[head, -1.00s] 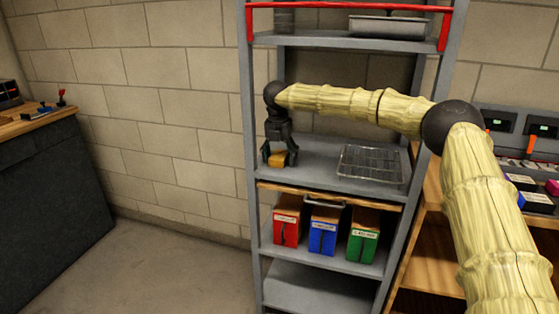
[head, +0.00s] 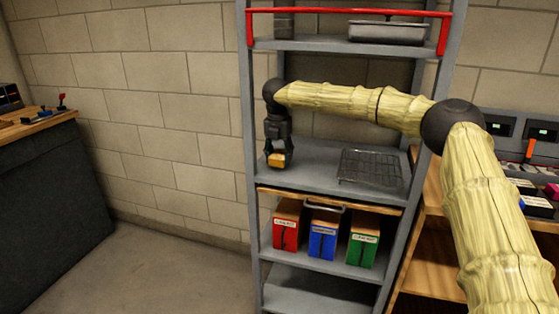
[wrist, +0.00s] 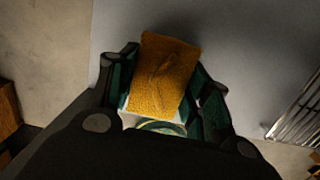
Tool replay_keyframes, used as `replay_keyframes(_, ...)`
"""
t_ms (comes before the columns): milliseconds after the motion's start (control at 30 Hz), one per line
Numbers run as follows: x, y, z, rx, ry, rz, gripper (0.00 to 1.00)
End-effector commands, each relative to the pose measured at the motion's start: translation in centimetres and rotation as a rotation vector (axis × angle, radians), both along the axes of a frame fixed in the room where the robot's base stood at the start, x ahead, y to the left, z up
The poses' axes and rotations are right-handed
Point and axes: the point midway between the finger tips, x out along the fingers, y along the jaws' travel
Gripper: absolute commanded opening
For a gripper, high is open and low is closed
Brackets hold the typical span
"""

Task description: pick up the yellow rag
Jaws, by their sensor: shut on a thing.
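The yellow rag (head: 276,158) is a small folded block between the fingers of my gripper (head: 278,158), at the left end of the grey middle shelf (head: 320,165). In the wrist view the rag (wrist: 165,75) is orange-yellow with a rough surface, and the gripper's fingers (wrist: 163,88) press on its two sides. My gripper is shut on the rag and points down. The rag is at or just above the shelf surface; I cannot tell whether it still touches.
A wire rack (head: 370,168) lies to the right on the same shelf. Red (head: 286,225), blue (head: 323,232) and green (head: 362,238) boxes stand on the shelf below. A metal tray (head: 387,32) sits on the shelf above. Grey uprights (head: 248,130) bound the shelf.

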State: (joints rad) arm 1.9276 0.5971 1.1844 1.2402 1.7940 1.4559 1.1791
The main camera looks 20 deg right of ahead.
Motion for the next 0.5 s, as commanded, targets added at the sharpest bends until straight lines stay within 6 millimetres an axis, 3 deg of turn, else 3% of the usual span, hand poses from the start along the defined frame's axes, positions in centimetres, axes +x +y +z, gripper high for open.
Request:
replay_keyframes(167, 0.0, 0.0, 1.8, 0.000, -0.001, -0.001, 0.30)
replay_keyframes(500, -4.1, -1.3, 2.0, 0.001, 0.000, 0.001, 0.30)
